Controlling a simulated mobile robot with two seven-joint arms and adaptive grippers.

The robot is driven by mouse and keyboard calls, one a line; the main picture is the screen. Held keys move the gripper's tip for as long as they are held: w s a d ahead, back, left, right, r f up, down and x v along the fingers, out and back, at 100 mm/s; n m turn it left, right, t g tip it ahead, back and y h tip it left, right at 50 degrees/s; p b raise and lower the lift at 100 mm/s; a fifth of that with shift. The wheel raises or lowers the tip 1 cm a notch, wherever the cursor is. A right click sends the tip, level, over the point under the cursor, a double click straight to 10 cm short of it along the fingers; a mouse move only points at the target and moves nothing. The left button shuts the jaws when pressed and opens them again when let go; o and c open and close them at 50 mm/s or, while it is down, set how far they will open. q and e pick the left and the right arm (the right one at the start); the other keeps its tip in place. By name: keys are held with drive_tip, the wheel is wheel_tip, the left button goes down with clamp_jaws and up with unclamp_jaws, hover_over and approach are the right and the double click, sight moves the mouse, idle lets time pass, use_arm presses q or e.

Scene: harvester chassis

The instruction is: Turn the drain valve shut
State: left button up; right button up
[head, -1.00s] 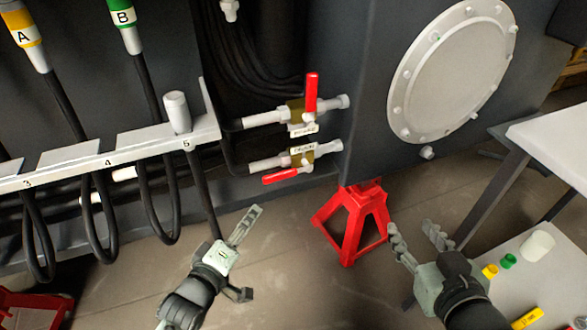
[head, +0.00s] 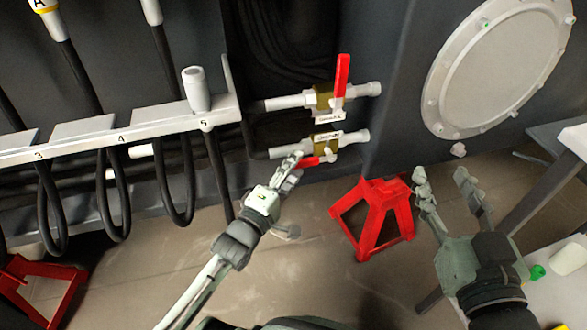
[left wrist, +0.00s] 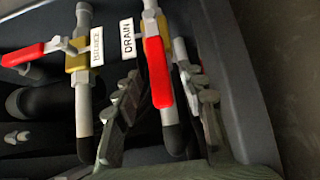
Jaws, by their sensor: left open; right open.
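The drain valve (head: 326,142) is the lower of two brass valves on the dark chassis; its label reads DRAIN in the left wrist view. Its red lever (left wrist: 158,72) lies along the pipe, and its visible part in the head view (head: 312,161) is small. My left gripper (head: 293,168) is at the lever and hides part of it. In the left wrist view its open fingers (left wrist: 159,85) stand on either side of the lever, not closed on it. My right gripper (head: 441,183) is open and empty, right of the red stand.
A second valve (head: 324,96) sits just above, its red lever (head: 342,80) upright across its pipe. A red jack stand (head: 372,215) is below right. A hose rail (head: 120,138) with hanging hoses is at left. A table (head: 575,140) stands at right.

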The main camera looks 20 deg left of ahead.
use_arm(q)
clamp_jaws()
idle(0.4)
